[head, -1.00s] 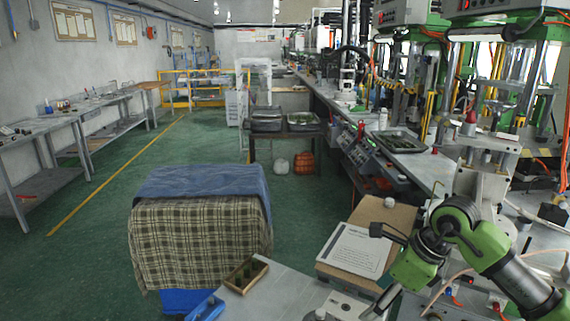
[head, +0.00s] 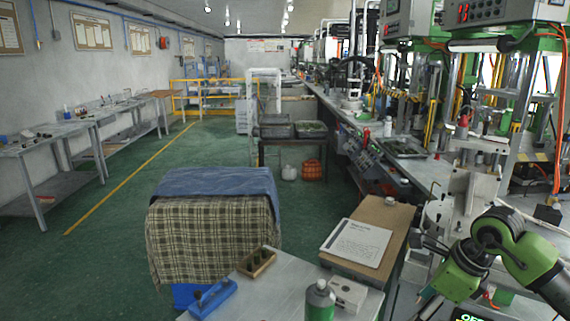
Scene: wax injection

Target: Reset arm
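My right arm (head: 500,250) comes in at the lower right, green and grey, bent over the machine bench. Its gripper end lies low near the side of the small table; the fingers do not show clearly, so I cannot tell whether they are open or shut. I cannot see anything held there. My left arm and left gripper are not in view.
A small table (head: 230,288) in front carries a blue-handled tool (head: 212,298), a wooden box (head: 257,262), a green bottle (head: 319,300) and a white block (head: 348,294). A cloth-covered stack (head: 214,235) stands behind. Green floor (head: 120,250) is open at left.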

